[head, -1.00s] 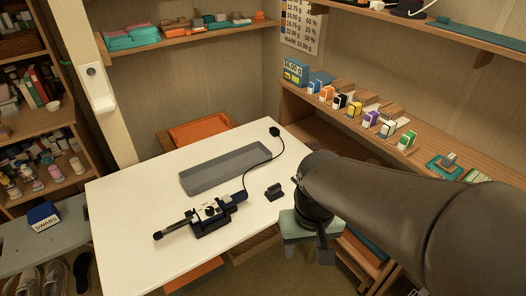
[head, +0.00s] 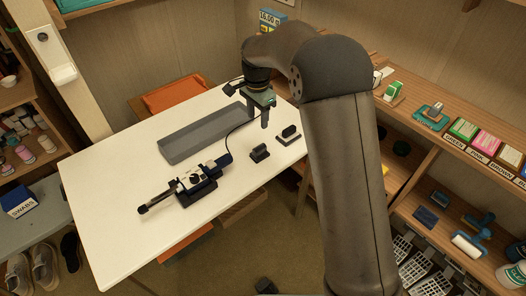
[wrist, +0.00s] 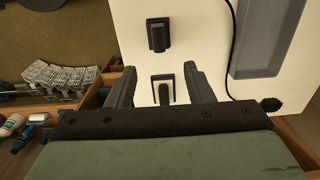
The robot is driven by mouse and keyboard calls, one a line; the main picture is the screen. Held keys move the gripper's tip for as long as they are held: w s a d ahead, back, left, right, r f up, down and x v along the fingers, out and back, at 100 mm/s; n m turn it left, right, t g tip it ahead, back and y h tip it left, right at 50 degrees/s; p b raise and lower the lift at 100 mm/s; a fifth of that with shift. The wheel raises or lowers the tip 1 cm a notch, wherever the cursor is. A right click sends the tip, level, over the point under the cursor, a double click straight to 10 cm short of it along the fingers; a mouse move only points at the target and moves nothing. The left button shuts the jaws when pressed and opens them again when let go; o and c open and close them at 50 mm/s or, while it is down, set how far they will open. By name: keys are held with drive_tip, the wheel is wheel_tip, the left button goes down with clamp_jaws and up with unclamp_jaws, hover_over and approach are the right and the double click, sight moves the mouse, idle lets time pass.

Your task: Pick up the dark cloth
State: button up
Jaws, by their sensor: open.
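I cannot clearly make out a dark cloth in any view. Two small black blocks are on the white table (head: 110,235). The nearer block (head: 260,153) has a dark base; it also shows in the wrist view (wrist: 158,35). The other block (head: 289,133) sits on a grey pad by the table's right edge. My gripper (head: 265,121) points down above the table's back right part, open and empty. In the wrist view the block on the pad (wrist: 165,90) appears between the open fingers (wrist: 160,78), apart from them.
A long grey tray (head: 200,135) and a black-and-white device on a cradle (head: 197,184) lie on the table, with a black cable beside my gripper. Shelves with small boxes (head: 463,130) stand at the right. The table's front left is clear.

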hover_over(259, 146)
wheel_tip(259, 146, down, 9)
drive_tip(key=shift+s+p, duration=0.1)
drive_tip(key=shift+p, duration=0.2)
drive_tip(key=shift+d+f+p, duration=0.1)
drive_tip(key=shift+f+p, duration=0.4)
drive_tip(key=shift+f, duration=2.2)
clamp_jaws()
drive_tip(key=shift+r, duration=0.65)
drive_tip(key=s+d+r+b, duration=0.2)
drive_tip(key=s+d+r, duration=0.2)
drive_tip(key=s+r, duration=0.7)
drive_tip(key=shift+s+r+b, duration=0.3)
drive_tip(key=shift+s+r, duration=0.1)
drive_tip(key=shift+s, duration=0.85)
drive_tip(key=c, duration=1)
unclamp_jaws()
